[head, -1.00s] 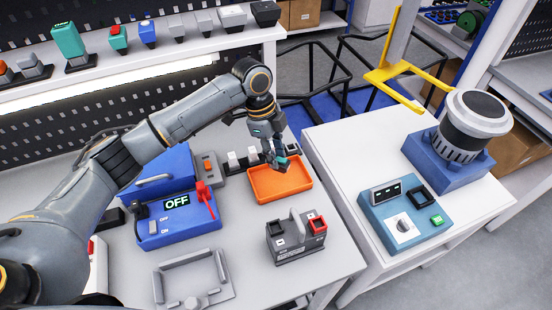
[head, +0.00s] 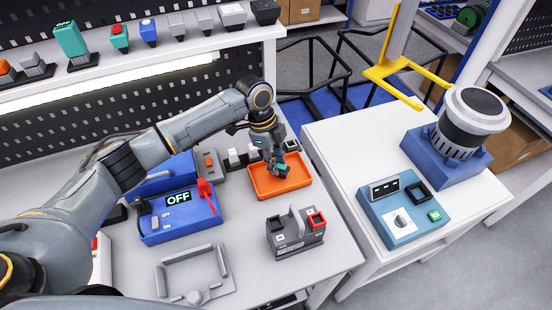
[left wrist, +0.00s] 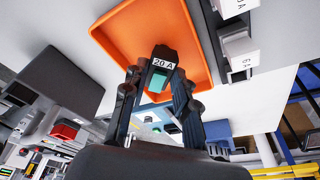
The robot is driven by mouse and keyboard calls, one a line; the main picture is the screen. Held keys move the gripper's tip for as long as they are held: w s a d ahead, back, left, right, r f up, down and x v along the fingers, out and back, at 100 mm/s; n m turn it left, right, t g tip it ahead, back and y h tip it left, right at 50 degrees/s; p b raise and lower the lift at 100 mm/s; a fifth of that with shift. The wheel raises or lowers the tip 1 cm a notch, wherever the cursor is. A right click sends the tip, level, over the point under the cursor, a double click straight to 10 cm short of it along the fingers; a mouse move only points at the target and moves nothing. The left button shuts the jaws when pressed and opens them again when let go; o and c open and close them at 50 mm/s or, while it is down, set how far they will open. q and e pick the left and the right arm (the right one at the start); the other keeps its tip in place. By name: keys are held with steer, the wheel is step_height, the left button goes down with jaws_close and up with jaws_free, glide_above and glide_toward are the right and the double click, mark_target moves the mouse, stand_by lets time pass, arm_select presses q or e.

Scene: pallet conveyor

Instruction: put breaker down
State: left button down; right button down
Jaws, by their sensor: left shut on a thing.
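My left gripper (head: 279,169) is shut on a dark breaker with a teal part and a white "20 A" label; the breaker (left wrist: 162,66) shows between the fingers in the left wrist view. The gripper holds it over or in the orange tray (head: 262,194), near the tray's far side. The tray's rim and floor also show in the left wrist view (left wrist: 121,32). I cannot tell whether the breaker touches the tray floor. My right gripper is not in view.
White breakers (head: 234,156) stand in a row behind the tray. A blue box with an "OFF" display and red lever (head: 180,214) is to the left. A grey battery-like unit (head: 296,238) is in front. A side table (head: 345,150) lies right.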

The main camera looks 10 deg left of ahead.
arm_select(q)
steer(key=c, duration=1)
jaws_free()
steer(key=shift+c, duration=0.2)
steer(key=shift+r, duration=0.25)
steer(key=b+v, duration=0.2)
steer(key=v, duration=1)
steer(key=shift+r, duration=0.4)
steer(key=shift+s+d+f, duration=0.1)
